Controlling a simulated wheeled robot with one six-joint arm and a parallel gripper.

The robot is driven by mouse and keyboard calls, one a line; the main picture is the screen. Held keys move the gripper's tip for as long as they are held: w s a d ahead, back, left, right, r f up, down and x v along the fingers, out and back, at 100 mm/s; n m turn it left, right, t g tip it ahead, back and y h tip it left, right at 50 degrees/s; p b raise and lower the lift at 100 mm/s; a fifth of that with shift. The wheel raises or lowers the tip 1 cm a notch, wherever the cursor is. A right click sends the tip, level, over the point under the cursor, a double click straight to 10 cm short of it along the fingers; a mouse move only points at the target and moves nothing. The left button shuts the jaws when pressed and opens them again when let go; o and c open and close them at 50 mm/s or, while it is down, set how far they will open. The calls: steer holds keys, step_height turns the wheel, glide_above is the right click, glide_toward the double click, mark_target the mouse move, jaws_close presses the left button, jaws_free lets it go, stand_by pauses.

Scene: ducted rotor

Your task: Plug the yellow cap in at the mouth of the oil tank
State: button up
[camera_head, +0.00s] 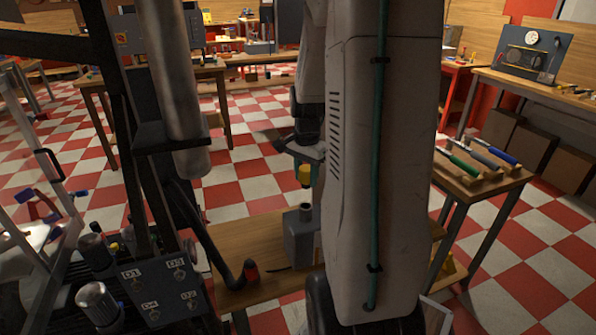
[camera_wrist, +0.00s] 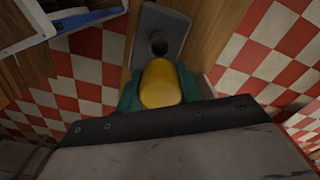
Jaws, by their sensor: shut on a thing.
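My gripper (camera_head: 304,158) is shut on the yellow cap (camera_head: 304,175) and holds it upright in the air. The grey oil tank (camera_head: 300,238) stands on a small wooden table, below the cap and apart from it. In the wrist view the yellow cap (camera_wrist: 160,84) sits between the green finger pads. The tank (camera_wrist: 170,22) lies beyond it, with its round dark mouth (camera_wrist: 159,43) open and just above the cap in the picture. My arm hides the tank's right side in the head view.
The wooden table (camera_head: 240,240) also bears a red-and-black object (camera_head: 251,271) left of the tank. A dark metal frame with a labelled panel (camera_head: 160,290) stands at the left. A side table (camera_head: 485,180) with several coloured-handled tools stands at the right.

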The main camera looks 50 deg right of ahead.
steer(key=shift+d, duration=0.1)
steer(key=shift+f, duration=2.8)
steer(key=shift+f, duration=0.35)
steer(key=shift+f, duration=1.05)
steer(key=shift+r, duration=0.1)
steer(key=shift+r, duration=1)
steer(key=shift+f, duration=0.3)
